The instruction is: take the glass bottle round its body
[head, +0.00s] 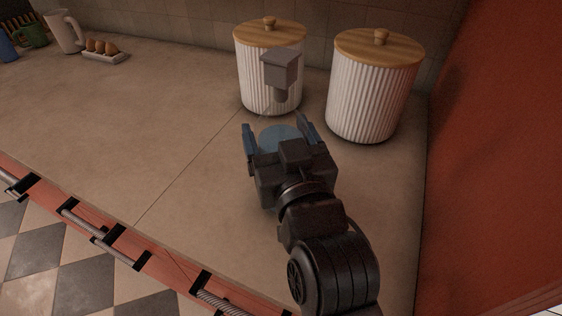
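The glass bottle (280,137) stands on the counter in front of the ribbed canisters. It has a blocky grey top (281,70) with a narrow grey neck, and its clear body looks bluish and faint. My gripper (277,130) reaches in from the front, low at the bottle's body, with one finger on its left and one on its right. The fingers are apart, with the body between them, and a slight gap seems to show; contact is hard to tell. My gripper's palm hides the near lower part of the bottle.
A white ribbed canister with a wooden lid (256,65) stands just behind the bottle. A second one (368,100) stands behind right, near a red wall (495,150). A tray of eggs (103,52) and mugs stand far left. The counter's left side (150,120) is clear.

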